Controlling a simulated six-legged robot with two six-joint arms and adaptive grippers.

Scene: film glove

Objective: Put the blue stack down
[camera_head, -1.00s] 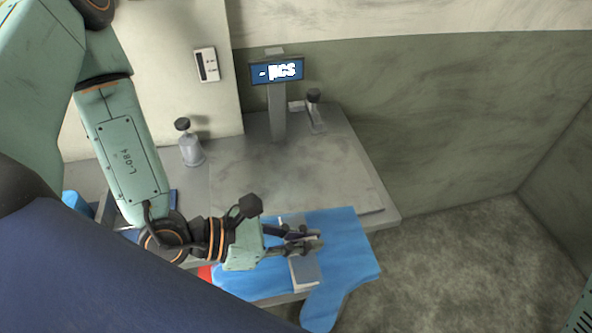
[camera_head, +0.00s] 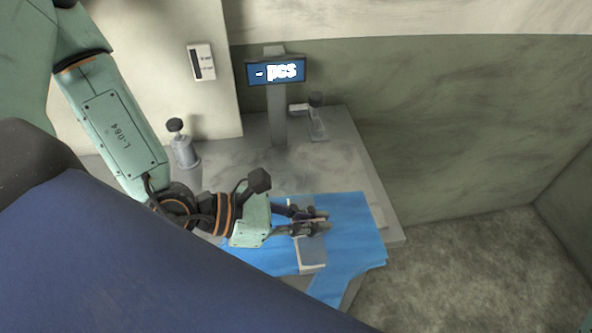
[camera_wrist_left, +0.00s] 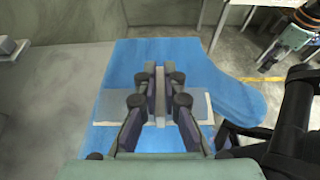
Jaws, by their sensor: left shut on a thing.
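The blue stack (camera_head: 345,240) is a broad, flat blue glove shape with a thumb-like lobe. It also shows in the left wrist view (camera_wrist_left: 225,97). My left gripper (camera_head: 322,224) is shut on it near its middle, at a grey-blue slab with a pale edge (camera_head: 312,254) lying across the blue. In the left wrist view the fingers (camera_wrist_left: 160,75) stand close together over this slab. The stack overlaps the front right part of the grey table and reaches past its edge. I cannot tell whether it touches the tabletop.
The grey table (camera_head: 395,226) carries a post with a display (camera_head: 276,72) reading "- pcs". A black-knobbed weight (camera_head: 182,148) stands at its left, and another knobbed piece (camera_head: 318,118) at the back. Open floor (camera_head: 475,255) lies to the right.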

